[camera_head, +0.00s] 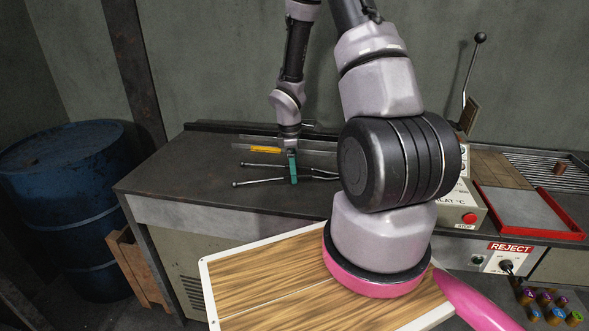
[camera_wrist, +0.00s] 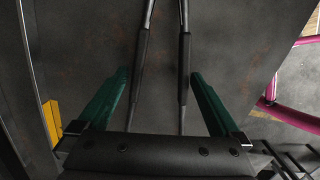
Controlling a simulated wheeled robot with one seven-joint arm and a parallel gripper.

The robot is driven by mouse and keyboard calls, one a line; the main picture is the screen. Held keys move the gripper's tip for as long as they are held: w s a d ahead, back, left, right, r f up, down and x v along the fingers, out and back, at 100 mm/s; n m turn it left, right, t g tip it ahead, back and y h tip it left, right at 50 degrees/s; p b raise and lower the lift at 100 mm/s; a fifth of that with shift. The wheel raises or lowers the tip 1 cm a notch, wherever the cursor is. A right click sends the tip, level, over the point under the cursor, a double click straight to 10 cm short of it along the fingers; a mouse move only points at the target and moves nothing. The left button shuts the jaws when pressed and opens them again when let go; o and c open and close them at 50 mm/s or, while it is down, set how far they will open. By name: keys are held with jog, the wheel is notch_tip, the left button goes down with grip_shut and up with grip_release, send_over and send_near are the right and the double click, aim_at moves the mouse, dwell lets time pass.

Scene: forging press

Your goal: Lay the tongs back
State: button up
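The tongs (camera_head: 262,182) lie on the dark workbench (camera_head: 190,165), their two arms spread apart and pointing left in the head view. Part of them is hidden behind my arm. My gripper (camera_head: 293,180), with green fingers, points down over the tongs. In the wrist view, my gripper (camera_wrist: 158,80) is open, with one finger on each outer side of the two tong arms (camera_wrist: 184,65). A narrow gap shows between each finger and the nearer tong arm. Nothing is clamped.
A yellow bar (camera_head: 265,149) lies behind the tongs. A control box with a red stop button (camera_head: 469,218) and a red-rimmed tray (camera_head: 570,233) stand to the right. A blue barrel (camera_head: 75,200) and wooden crate (camera_head: 137,268) are at left. The bench's left part is clear.

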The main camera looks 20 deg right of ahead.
dwell(0.3)
notch_tip(320, 180, up, 11)
jog(key=shift+w+a, duration=0.2)
jog(key=shift+a, duration=0.25)
